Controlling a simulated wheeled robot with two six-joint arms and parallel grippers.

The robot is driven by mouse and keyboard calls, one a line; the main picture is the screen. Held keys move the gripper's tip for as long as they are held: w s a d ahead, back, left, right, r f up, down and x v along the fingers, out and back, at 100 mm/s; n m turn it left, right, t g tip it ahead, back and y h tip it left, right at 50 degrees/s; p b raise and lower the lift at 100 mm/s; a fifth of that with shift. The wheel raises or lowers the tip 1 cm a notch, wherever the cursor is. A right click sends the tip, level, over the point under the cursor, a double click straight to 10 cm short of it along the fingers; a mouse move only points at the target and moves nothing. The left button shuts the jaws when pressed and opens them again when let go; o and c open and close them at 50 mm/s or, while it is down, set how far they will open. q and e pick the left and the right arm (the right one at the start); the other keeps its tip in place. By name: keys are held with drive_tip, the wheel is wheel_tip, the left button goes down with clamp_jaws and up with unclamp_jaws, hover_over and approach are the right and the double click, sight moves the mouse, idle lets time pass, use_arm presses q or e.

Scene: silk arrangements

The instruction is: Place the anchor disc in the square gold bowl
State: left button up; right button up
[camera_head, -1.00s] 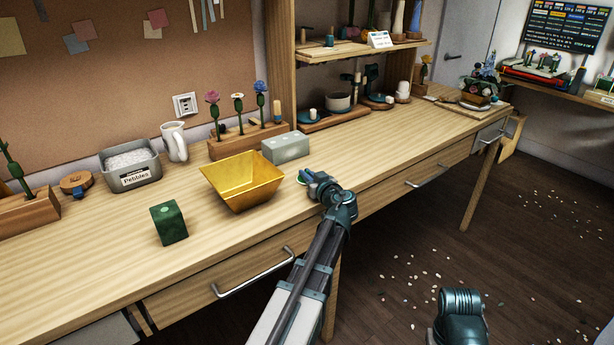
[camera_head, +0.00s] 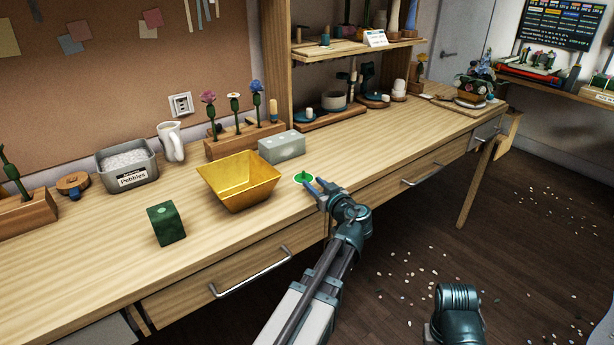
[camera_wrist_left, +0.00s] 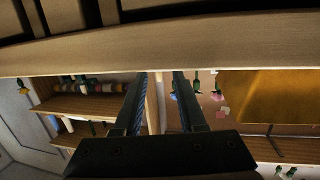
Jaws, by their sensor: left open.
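The anchor disc appears to be the small green disc (camera_head: 304,177) with a pale rim and a short upright stub, lying flat on the workbench. The square gold bowl (camera_head: 238,180) stands to its left, and nothing shows inside it. My left gripper (camera_head: 314,189) is open and empty at the bench's front edge, just right of and below the disc in the head view. The left wrist view shows its two fingers (camera_wrist_left: 164,75) apart, with the gold bowl (camera_wrist_left: 268,95) at the right. The disc cannot be made out there. My right gripper is out of view.
A grey block (camera_head: 281,148) sits behind the disc. A dark green block (camera_head: 166,224) stands front left. Bench between bowl and disc is clear.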

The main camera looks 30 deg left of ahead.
use_arm(q)
drive_tip(key=f+v, duration=0.1)
drive_tip(key=v, duration=0.5)
drive_tip(key=shift+r+p, duration=0.3)
drive_tip(key=shift+r, duration=0.15)
drive_tip(key=shift+d, duration=0.1)
